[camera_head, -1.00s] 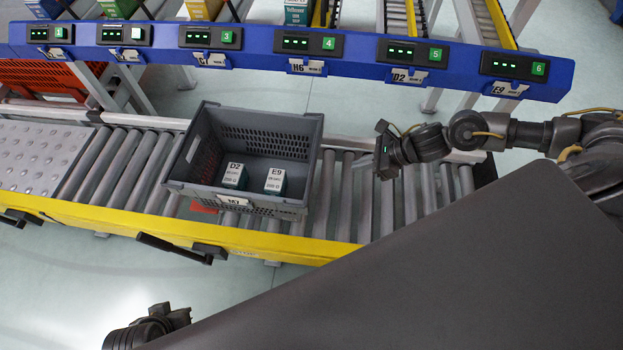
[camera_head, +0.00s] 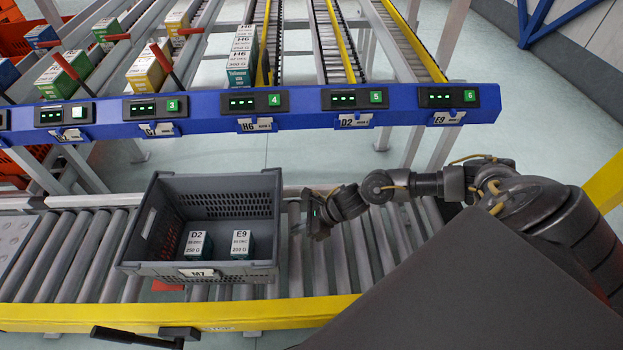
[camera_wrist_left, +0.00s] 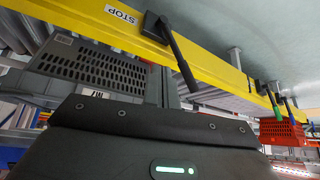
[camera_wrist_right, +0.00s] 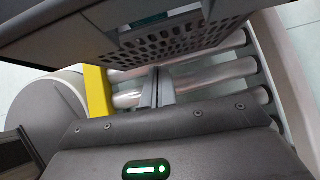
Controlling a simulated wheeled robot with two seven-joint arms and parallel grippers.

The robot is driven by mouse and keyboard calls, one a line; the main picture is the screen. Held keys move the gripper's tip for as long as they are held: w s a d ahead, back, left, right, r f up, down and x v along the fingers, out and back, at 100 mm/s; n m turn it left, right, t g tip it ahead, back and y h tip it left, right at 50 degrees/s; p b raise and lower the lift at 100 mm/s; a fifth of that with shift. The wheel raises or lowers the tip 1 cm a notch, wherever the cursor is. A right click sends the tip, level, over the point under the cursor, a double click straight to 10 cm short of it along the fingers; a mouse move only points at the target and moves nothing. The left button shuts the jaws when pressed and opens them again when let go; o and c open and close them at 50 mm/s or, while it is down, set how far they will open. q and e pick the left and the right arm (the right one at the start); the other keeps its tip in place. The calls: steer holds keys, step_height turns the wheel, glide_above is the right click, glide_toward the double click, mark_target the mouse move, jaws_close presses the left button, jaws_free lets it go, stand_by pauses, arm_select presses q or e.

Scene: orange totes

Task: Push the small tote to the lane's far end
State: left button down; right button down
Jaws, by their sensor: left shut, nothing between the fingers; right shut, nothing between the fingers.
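The small grey tote (camera_head: 245,272) stands upright on the roller lane (camera_head: 75,240). It holds two small boxes, one marked D2 (camera_head: 198,246) and one marked E9 (camera_head: 242,244). My right gripper (camera_head: 308,217) is shut and empty, just right of the tote's right wall with a narrow gap in the head view. In the right wrist view its shut fingers (camera_wrist_right: 157,88) are close below the tote's slotted wall (camera_wrist_right: 185,40). My left gripper is outside the head view. In the left wrist view its fingers (camera_wrist_left: 165,87) are shut, with the tote (camera_wrist_left: 100,70) beyond them at left.
A yellow rail (camera_head: 240,312) with a black handle (camera_head: 135,338) runs along the lane's near side. A blue beam (camera_head: 210,120) with numbered displays crosses behind the lane. Rollers left of the tote are clear up to a metal plate (camera_head: 12,235).

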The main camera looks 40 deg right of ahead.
arm_select(q)
steer(key=shift+s+a+f, duration=0.15)
steer(key=shift+s+a, duration=0.15)
steer(key=shift+s, duration=0.15)
arm_select(e)
steer(key=shift+w+a+r, duration=0.1)
steer(key=shift+w+a, duration=0.5)
steer(key=shift+a, duration=0.15)
steer(key=shift+w+a, duration=0.55)
steer(key=shift+a, duration=0.2)
